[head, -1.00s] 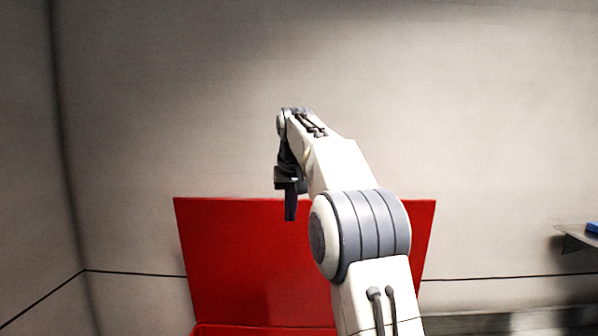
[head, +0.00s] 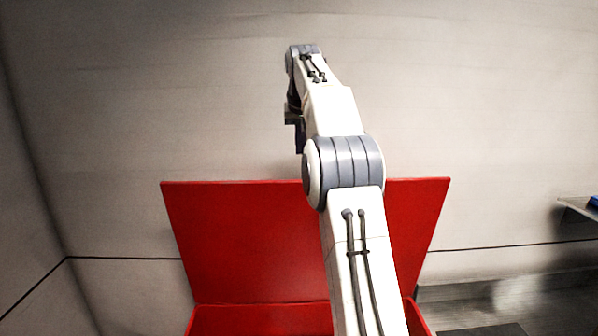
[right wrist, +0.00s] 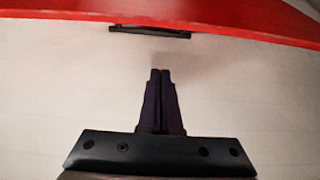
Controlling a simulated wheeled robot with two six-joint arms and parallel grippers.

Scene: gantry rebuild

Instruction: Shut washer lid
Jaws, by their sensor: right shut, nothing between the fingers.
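The red washer lid (head: 240,235) stands open and upright in the head view, above the red washer body (head: 260,320) at the bottom edge. My right arm crosses in front of the lid and hides part of it. My right gripper (head: 299,148) is above the lid's top edge, pointing down, partly hidden by the arm. In the right wrist view the right gripper (right wrist: 160,73) has its fingers together and empty, apart from the red lid edge (right wrist: 230,20). A dark handle-like strip (right wrist: 150,32) shows along that edge. My left gripper is not in view.
A pale wall (head: 150,100) stands behind the lid. A grey shelf (head: 578,208) with a blue object (head: 594,202) is at the right edge. The space above the lid on both sides of my arm is clear.

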